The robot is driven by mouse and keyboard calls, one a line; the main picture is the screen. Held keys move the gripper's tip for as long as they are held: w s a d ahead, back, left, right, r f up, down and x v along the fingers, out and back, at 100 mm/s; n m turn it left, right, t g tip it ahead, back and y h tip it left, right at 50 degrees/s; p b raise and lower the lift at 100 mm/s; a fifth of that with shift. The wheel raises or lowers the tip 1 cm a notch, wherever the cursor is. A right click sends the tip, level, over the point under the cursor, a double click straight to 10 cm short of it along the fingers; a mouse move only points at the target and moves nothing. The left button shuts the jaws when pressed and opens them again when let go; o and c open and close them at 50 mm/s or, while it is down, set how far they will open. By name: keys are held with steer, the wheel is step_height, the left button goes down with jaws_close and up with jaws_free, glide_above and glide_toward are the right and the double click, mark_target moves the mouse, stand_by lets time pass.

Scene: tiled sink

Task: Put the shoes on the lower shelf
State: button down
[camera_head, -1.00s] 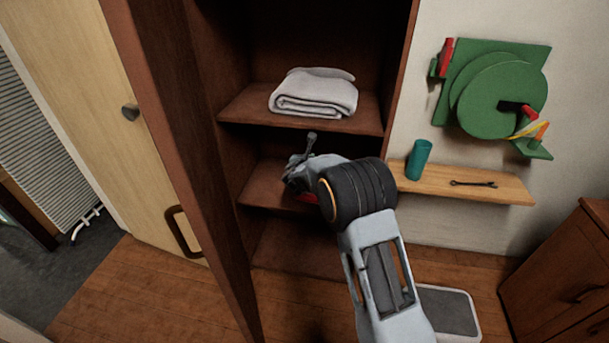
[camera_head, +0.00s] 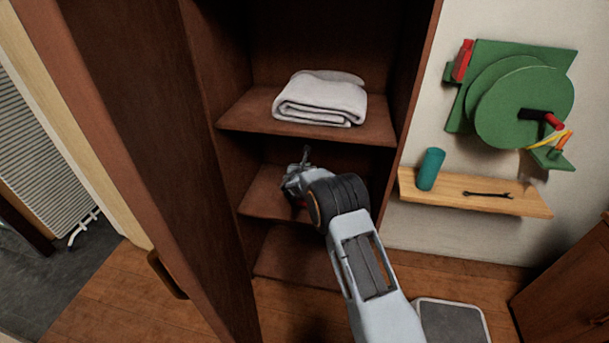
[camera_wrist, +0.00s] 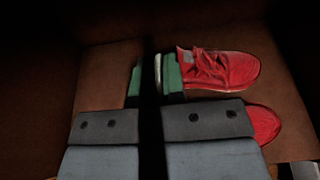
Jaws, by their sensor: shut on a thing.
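Two red shoes (camera_wrist: 228,68) show in the wrist view with their toes to the right; one lies lower and is partly hidden behind a grey finger mount. My gripper (camera_wrist: 155,78) is shut at the left, heel end of the shoes. The exact contact is dark and hard to see. In the head view my gripper (camera_head: 292,187) is inside the open brown cabinet, over the middle shelf (camera_head: 262,195), below the towel shelf (camera_head: 238,116). My wrist hides most of the shoes there. I cannot tell whether they touch the board.
A folded white towel (camera_head: 322,100) lies on the upper shelf. The cabinet's bottom board (camera_head: 295,258) looks clear where it shows. The cabinet side (camera_head: 165,130) rises close on the left. On the right, a wooden wall shelf (camera_head: 430,196) holds a teal cup (camera_head: 430,169) and a wrench (camera_head: 488,194).

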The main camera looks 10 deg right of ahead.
steer(key=shift+w+d+f, duration=0.1)
steer(key=shift+w+f, duration=0.2)
steer(key=shift+f, duration=0.1)
step_height(320, 180, down, 3)
steer(key=shift+w+b, duration=0.15)
steer(key=shift+b, duration=0.3)
steer(key=shift+f, duration=0.2)
steer(key=c, duration=1.2)
jaws_free()
